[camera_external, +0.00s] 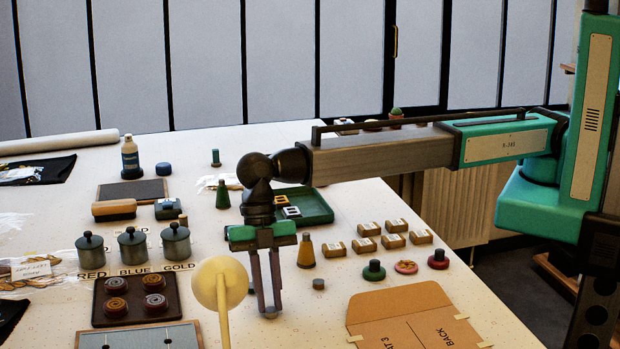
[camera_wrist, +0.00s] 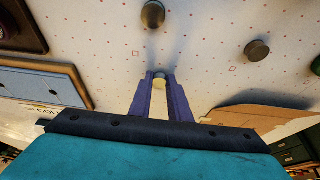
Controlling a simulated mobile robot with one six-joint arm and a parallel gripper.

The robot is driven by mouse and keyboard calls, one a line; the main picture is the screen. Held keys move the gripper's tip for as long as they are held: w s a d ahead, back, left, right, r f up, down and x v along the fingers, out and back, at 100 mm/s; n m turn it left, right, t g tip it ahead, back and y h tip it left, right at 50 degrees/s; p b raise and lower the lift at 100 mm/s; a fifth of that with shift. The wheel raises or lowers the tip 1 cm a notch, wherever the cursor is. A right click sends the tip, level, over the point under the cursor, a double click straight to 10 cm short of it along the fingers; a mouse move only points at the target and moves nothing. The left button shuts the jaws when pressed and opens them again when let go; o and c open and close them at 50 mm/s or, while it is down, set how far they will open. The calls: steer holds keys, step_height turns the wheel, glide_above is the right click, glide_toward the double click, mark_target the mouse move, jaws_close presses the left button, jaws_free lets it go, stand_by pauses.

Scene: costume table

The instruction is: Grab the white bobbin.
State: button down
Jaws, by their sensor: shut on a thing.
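My gripper (camera_external: 269,312) points straight down over the front middle of the table. Its two slim fingers are shut on a small bobbin (camera_external: 270,313), which shows as a greyish piece at the fingertips. In the wrist view the bobbin (camera_wrist: 160,83) sits between the fingertips, with a pale cream side and a darker end. The fingers hide much of it. It is at or very near the table top; I cannot tell whether it touches.
A cream round-headed object (camera_external: 220,283) rises in front, left of my gripper. A dark tray with coils (camera_external: 134,308) and a blue board (camera_external: 140,338) lie left. A cardboard folder (camera_external: 410,318) lies right.

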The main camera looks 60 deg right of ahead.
stand_by(0.3)
steer(key=shift+r+b, duration=1.1)
steer(key=shift+r, duration=0.65)
steer(key=s+d+b, duration=0.1)
steer(key=s+d, duration=0.1)
steer(key=d, duration=0.2)
steer(key=s+d+r+b, duration=0.1)
steer(key=s+d+b, duration=0.1)
steer(key=d, duration=0.3)
steer(key=s+d+b, duration=0.1)
steer(key=s+d, duration=0.3)
steer(key=shift+s+d+r, duration=0.1)
steer(key=shift+d+r, duration=0.15)
steer(key=shift+d, duration=0.15)
steer(key=shift+d, duration=0.1)
